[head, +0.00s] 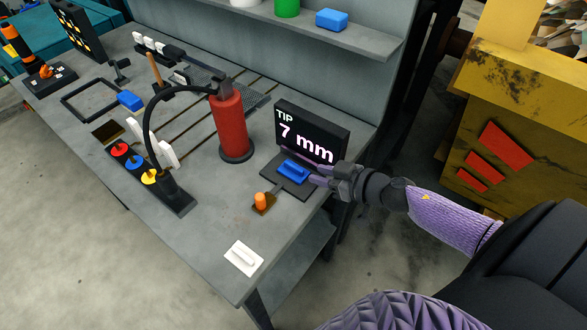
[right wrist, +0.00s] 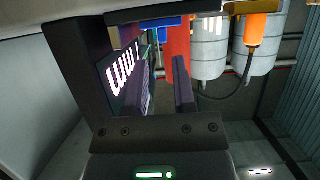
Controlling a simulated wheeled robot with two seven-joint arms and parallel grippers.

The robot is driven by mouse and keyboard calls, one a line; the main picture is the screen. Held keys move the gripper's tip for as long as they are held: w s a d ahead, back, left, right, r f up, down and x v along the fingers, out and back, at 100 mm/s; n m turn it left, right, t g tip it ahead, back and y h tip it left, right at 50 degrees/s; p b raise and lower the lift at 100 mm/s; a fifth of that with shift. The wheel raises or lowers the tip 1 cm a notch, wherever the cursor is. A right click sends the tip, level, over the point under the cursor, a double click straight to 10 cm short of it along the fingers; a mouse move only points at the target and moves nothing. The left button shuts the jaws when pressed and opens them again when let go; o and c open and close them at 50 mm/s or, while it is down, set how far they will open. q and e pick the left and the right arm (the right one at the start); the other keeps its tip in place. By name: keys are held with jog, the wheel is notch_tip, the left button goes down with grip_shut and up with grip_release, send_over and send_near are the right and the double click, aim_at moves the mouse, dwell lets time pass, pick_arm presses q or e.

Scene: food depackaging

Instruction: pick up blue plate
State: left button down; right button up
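The blue plate (head: 293,171), a small flat piece with a raised handle, lies on a dark pad (head: 290,188) in front of the "TIP 7 mm" display. My right gripper (head: 312,166) is just to the right of the plate, with its fingers apart and pointing toward it. In the right wrist view the two fingers (right wrist: 164,75) are spread with nothing between them. The blue plate (right wrist: 155,24) shows there beyond the fingertips, with its handle facing the gap; I see no contact. My left gripper is not in view.
The black display (head: 312,132) stands close behind the plate. A red cylinder (head: 230,125) stands to the left. A small orange-knobbed part (head: 261,202) and a white handled plate (head: 243,258) lie nearer the bench's front edge. Another blue piece (head: 130,100) lies far left.

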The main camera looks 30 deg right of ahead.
aim_at(302, 171)
jog(key=b+x, duration=0.1)
jog(key=x, duration=0.4)
jog(key=shift+w+a+f, duration=0.1)
jog(key=shift+a, duration=0.1)
grip_shut()
